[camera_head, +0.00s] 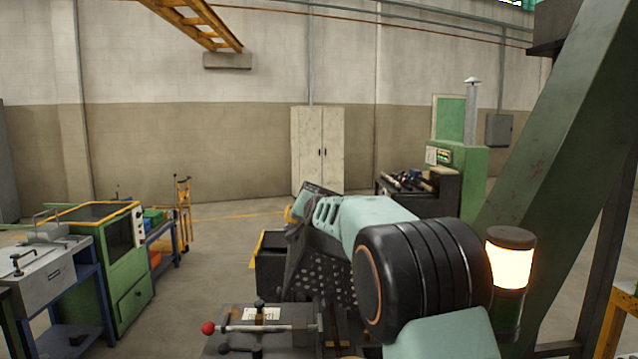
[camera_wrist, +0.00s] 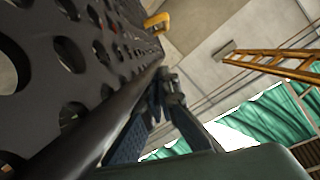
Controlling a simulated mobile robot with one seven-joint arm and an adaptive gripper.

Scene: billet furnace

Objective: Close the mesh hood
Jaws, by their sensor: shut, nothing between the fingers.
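The mesh hood (camera_head: 318,286) is a dark panel with round holes, partly hidden behind my arm in the head view. It seems to stand at a slant; its exact angle is hard to tell. In the wrist view the hood (camera_wrist: 75,62) fills the upper left, close to the camera, with a dark rounded bar along its lower edge. My gripper (camera_wrist: 168,88) is shut and empty, its fingertips beside that edge near the hood's far end. I cannot tell whether they touch it. In the head view the fingers are hard to make out against the dark hood.
A dark bench with a red-knobbed lever (camera_head: 208,328) stands in front. A lit beacon (camera_head: 509,262) and a slanted green beam (camera_head: 550,120) are close on the right. Green machines (camera_head: 128,268) stand left. Open floor lies behind, before the cabinet (camera_head: 318,147).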

